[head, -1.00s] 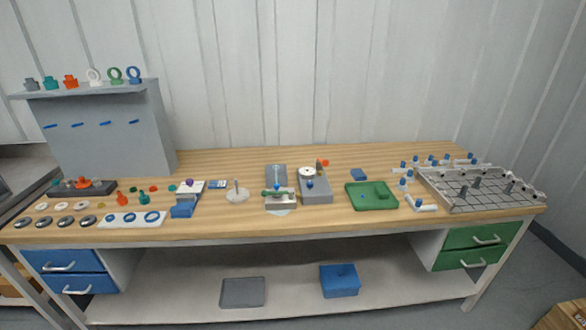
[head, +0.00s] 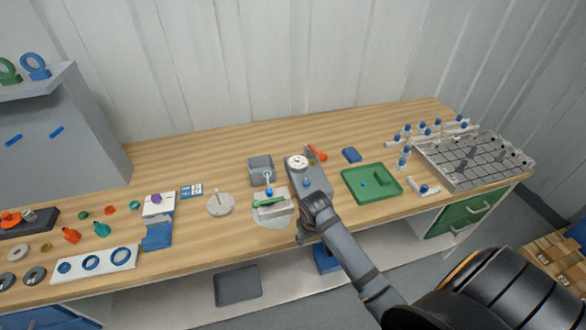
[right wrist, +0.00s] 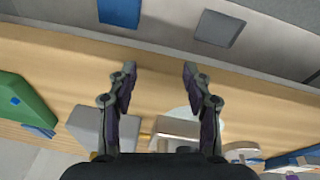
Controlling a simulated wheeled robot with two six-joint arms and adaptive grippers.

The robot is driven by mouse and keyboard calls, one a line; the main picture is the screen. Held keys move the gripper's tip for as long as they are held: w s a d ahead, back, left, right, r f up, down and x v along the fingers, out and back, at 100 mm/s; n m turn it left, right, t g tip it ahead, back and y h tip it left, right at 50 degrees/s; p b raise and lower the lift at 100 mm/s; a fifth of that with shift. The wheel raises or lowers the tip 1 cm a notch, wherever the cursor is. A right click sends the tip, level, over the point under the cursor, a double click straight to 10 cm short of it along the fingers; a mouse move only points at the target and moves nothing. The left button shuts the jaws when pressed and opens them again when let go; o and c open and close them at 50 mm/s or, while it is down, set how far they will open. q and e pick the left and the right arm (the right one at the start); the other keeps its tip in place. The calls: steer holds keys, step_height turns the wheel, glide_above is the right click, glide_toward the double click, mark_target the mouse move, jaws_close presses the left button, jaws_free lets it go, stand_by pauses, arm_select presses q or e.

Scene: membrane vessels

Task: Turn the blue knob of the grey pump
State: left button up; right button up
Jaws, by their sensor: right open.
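The grey pump (head: 318,176) is a grey box on the bench with a round white dial on top. Its small blue knob (head: 306,183) faces the front of the bench. My right gripper (head: 304,236) is near the bench's front edge, in front of the pump and apart from the knob. My right arm covers the pump's lower front. In the right wrist view the open, empty fingers (right wrist: 159,72) point down over the bench edge; the grey pump (right wrist: 92,130) is behind the left finger, and its knob is not visible there. My left gripper is not in view.
Left of the pump stands a metal device (head: 277,212) with a green handle. A red-orange piece (head: 317,153) is behind the pump. A grey tray (head: 237,286) sits on the lower shelf.

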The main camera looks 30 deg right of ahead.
mark_target(307, 180)
steer(key=shift+w+d+r, duration=0.2)
steer(key=shift+w+d, duration=0.1)
steer(key=shift+w, duration=0.2)
steer(key=shift+w+d+r, duration=0.2)
steer(key=shift+w+d, duration=0.05)
steer(key=shift+w, duration=0.25)
steer(key=shift+m, duration=0.6)
steer(key=w+r, duration=0.1)
steer(key=w+d, duration=0.1)
steer(key=w, duration=0.1)
steer(key=w+d+r, duration=0.1)
steer(key=shift+w+d+r, duration=0.1)
steer(key=shift+w+r, duration=0.1)
steer(key=shift+r, duration=0.1)
steer(key=w+d+r+m+g+y, duration=0.1)
steer(key=w+d+r+m, duration=0.15)
steer(key=w+r, duration=0.35)
steer(key=w+d+r+m+g, duration=0.1)
steer(key=w+d+r, duration=0.25)
steer(key=r, duration=0.35)
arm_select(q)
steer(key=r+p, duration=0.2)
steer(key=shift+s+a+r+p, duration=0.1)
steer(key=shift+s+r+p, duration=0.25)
arm_select(e)
steer(key=f, duration=1)
steer(key=shift+w+a, duration=0.25)
steer(key=shift+n, duration=0.25)
jaws_close()
